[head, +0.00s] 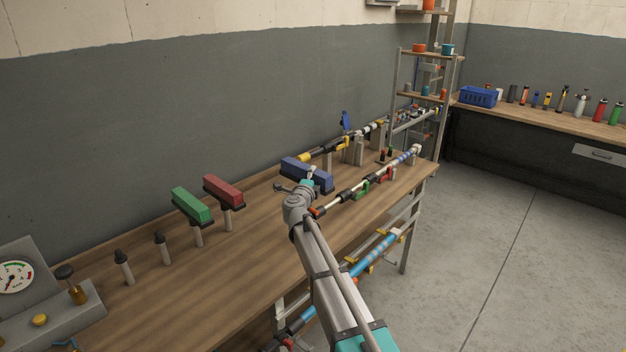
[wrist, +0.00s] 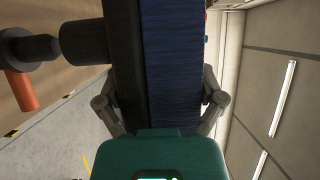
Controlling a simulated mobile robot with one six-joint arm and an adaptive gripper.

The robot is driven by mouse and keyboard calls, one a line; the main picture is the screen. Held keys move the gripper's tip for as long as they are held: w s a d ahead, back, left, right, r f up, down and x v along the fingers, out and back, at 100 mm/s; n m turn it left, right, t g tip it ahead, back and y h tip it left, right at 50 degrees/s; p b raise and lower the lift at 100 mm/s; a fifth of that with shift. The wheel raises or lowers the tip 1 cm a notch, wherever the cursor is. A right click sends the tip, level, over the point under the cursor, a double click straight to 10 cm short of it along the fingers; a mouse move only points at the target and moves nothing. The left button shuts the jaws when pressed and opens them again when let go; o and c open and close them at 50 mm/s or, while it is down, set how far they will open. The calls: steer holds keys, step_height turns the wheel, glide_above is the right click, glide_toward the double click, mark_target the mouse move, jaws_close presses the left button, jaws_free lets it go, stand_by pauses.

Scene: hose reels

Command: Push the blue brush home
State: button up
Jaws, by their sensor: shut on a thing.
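The blue brush (head: 306,174) is held over the right part of the workbench, its long block level in the head view. My gripper (wrist: 160,100) is shut on it, one finger on each side of the block. The wrist view shows the brush close up, with blue bristles (wrist: 174,65) on a black back. A dark round socket (wrist: 84,43) sticks out from that back, facing a black-tipped post (wrist: 32,48) with an orange-brown part beside it. Socket and tip are close together; I cannot tell whether they touch. In the head view my wrist hides what is under the brush.
A green brush (head: 191,206) and a red brush (head: 223,191) stand on posts to the left. Two bare black-tipped posts (head: 123,266) (head: 161,248) and a gauge box (head: 40,290) are further left. Rods on supports (head: 365,185) lie to the right of my gripper.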

steer(key=shift+f+b, duration=2.35)
stand_by(0.6)
steer(key=o, duration=1)
steer(key=shift+s, duration=0.15)
steer(key=s, duration=0.4)
steer(key=s+a, duration=0.1)
steer(key=s, duration=0.2)
steer(key=s+a, duration=0.1)
steer(key=s, duration=0.3)
steer(key=shift+s+a, duration=0.2)
steer(key=shift+s, duration=0.1)
steer(key=shift+r, duration=0.15)
